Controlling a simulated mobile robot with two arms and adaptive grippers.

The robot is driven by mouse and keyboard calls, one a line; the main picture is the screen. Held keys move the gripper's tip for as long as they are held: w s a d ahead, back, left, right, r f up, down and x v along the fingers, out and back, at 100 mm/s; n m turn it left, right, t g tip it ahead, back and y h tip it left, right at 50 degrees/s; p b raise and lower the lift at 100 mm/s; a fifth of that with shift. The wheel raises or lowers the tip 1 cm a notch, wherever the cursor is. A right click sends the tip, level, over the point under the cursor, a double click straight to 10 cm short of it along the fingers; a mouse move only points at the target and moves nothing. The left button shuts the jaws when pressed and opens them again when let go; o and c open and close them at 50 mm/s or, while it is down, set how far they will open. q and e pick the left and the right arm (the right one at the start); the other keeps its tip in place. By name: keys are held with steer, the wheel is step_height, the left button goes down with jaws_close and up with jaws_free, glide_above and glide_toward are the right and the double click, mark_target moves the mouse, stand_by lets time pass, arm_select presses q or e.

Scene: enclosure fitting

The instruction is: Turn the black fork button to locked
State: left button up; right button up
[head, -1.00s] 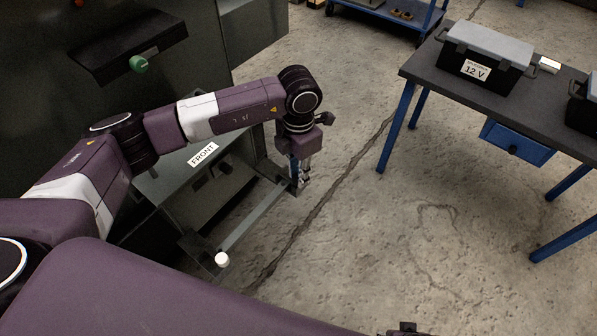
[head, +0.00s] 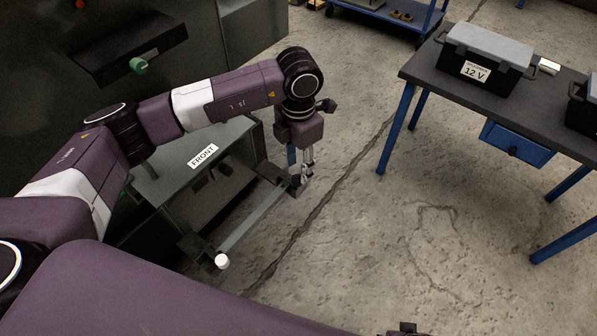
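A grey metal fork bar (head: 252,217) projects low in front of the dark box labelled FRONT (head: 203,156). A white round button (head: 222,261) sits at its near end. At its far end is a small dark end piece (head: 294,184); I cannot make out a black button or its setting there. My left gripper (head: 308,172) points down right at this far end, its light grey fingers close beside the dark piece. I cannot tell whether they touch it or how far apart they are.
A dark cabinet with a green knob (head: 138,65) stands upper left. A dark-topped workbench (head: 421,64) with blue legs and a 12 V box (head: 483,63) stands at right. A blue cart (head: 388,17) is behind. The concrete floor between fork and bench is clear.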

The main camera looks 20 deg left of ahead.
mark_target(299, 177)
arm_select(q)
step_height(299, 177, up, 8)
stand_by(0.7)
